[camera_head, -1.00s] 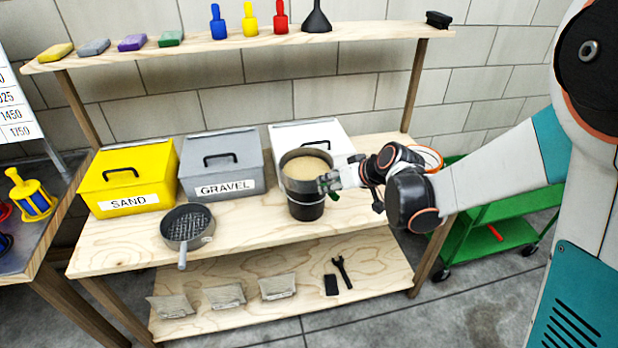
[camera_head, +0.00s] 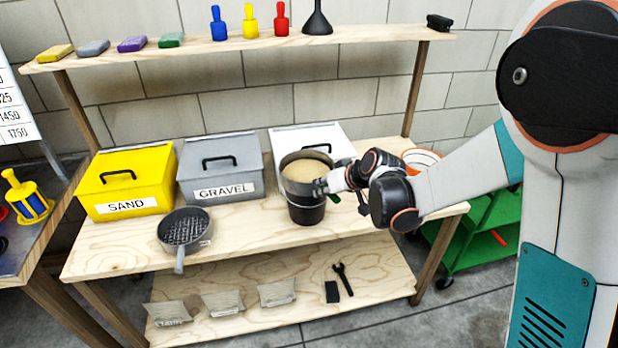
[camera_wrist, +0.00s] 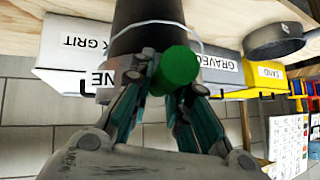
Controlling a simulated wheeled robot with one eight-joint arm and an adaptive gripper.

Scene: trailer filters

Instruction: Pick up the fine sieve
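A grey round sieve (camera_head: 307,158) with a beige, fine-looking inside sits on top of a black bucket (camera_head: 306,212) on the bench. Its green handle (camera_head: 334,198) sticks out to the right; in the wrist view the green handle end (camera_wrist: 180,66) points towards the camera. My gripper (camera_head: 324,186) is at the handle, right of the bucket. In the wrist view my fingers (camera_wrist: 168,82) lie on both sides of the handle; whether they press on it is unclear. A second grey sieve with coarse mesh (camera_head: 185,227) lies at the bench's left front.
Yellow SAND (camera_head: 127,183), grey GRAVEL (camera_head: 220,170) and white (camera_head: 312,136) bins stand behind. An upper shelf (camera_head: 245,42) holds coloured items. An orange-rimmed round thing (camera_head: 425,157) lies right of my wrist. A green cart (camera_head: 480,235) stands at right. The bench's front middle is clear.

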